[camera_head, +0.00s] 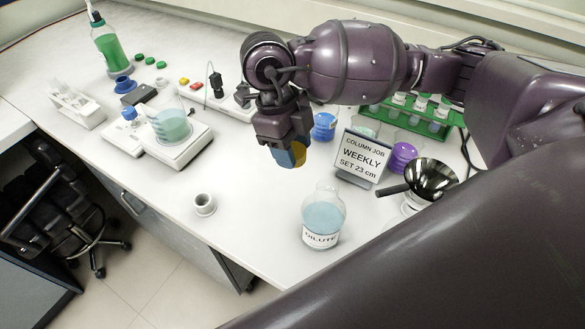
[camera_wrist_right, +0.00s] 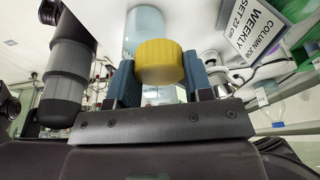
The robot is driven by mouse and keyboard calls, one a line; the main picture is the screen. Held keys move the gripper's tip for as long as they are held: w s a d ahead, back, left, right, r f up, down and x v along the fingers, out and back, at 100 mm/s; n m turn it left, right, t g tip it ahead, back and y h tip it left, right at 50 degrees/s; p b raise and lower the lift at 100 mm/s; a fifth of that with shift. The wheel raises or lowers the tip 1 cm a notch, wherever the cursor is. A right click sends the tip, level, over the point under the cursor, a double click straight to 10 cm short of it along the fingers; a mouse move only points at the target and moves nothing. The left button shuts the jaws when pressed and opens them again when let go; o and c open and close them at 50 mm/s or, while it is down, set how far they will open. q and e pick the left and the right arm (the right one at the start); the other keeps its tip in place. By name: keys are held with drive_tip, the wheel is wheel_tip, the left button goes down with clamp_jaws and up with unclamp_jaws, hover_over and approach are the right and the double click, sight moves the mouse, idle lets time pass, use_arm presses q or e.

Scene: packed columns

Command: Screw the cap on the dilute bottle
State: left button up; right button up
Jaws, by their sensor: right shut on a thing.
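The dilute bottle (camera_head: 323,218) is a clear round bottle of pale blue liquid with a white DILUTE label. It stands upright and uncapped near the table's front edge. My right gripper (camera_head: 287,154) is shut on a yellow cap (camera_head: 299,153), which also shows between the blue fingers in the right wrist view (camera_wrist_right: 159,62). The cap is held in the air, behind and apart from the bottle in the head view. A pale blue vessel, apparently the dilute bottle (camera_wrist_right: 144,25), shows beyond the cap in the wrist view. My left gripper is not seen.
The sign (camera_head: 362,158) and the dark funnel (camera_head: 430,180) stand right of the bottle. A small white cup (camera_head: 204,204) is to its left. A beaker (camera_head: 170,126) sits on a balance (camera_head: 182,152). The tabletop between cup and bottle is clear.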

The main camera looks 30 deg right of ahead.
sight(299, 152)
drive_tip(key=shift+r, duration=2.3)
drive_tip(key=f+n, duration=0.1)
drive_tip(key=n, duration=0.1)
drive_tip(key=w+n+h, duration=0.1)
drive_tip(key=n, duration=0.1)
drive_tip(key=w+f+n+t, duration=0.1)
drive_tip(key=n, duration=0.2)
drive_tip(key=shift+a+f+h, duration=0.1)
drive_tip(key=shift+f+h, duration=0.2)
drive_tip(key=w+f+n+t+y, duration=0.1)
drive_tip(key=w+f+n, duration=0.1)
drive_tip(key=n, duration=0.5)
drive_tip(key=w+f+n+t+y, duration=0.1)
drive_tip(key=f+n+t, duration=0.1)
drive_tip(key=n, duration=0.6)
drive_tip(key=w+d+f+n+t+y, duration=0.1)
drive_tip(key=w+f+n, duration=0.1)
drive_tip(key=n, duration=0.6)
drive_tip(key=shift+w+f+t, duration=0.1)
drive_tip(key=shift+w+t, duration=0.2)
drive_tip(key=shift+t, duration=0.1)
